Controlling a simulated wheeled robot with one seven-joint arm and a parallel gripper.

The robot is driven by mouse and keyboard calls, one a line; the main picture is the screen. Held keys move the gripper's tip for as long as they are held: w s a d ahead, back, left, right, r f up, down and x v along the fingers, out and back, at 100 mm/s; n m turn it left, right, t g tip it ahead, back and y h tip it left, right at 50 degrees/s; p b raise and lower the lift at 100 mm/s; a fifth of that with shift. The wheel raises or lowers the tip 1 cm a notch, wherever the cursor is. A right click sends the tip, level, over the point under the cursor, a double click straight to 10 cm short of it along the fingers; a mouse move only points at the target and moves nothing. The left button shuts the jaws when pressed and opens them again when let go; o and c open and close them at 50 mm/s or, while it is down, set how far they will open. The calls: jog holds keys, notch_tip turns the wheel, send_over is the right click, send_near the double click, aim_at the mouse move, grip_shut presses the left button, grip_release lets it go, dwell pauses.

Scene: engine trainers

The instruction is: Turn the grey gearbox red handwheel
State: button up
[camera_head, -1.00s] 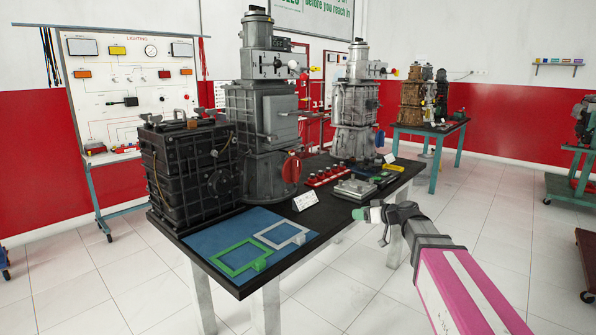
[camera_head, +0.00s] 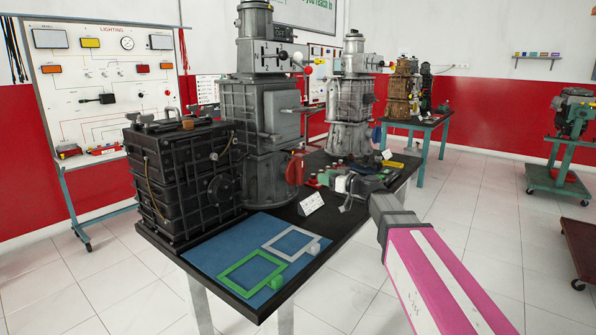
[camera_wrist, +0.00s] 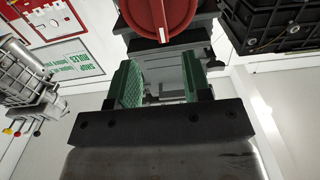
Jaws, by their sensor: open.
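The grey gearbox (camera_head: 262,130) stands upright on the dark workbench. Its red handwheel (camera_head: 295,170) is on the lower right side of the housing; in the wrist view the handwheel (camera_wrist: 160,14) fills the top middle, its upper part cut off. My gripper (camera_head: 338,184) is in front of the gearbox, to the right of the handwheel and slightly lower. In the wrist view my gripper (camera_wrist: 160,82) is open, with two green-padded fingers apart and nothing between them. The handwheel lies beyond the fingertips, and I see no contact.
A black engine block (camera_head: 180,180) stands left of the gearbox. A blue mat (camera_head: 235,240) with green and grey frames lies at the front. A white card (camera_head: 311,203) stands near the handwheel. A second, lighter gearbox (camera_head: 350,100) is behind on the right.

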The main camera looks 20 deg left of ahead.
aim_at(302, 170)
jog(key=x, duration=1)
jog(key=shift+w+a, duration=0.1)
jog(key=shift+a, duration=0.05)
grip_shut()
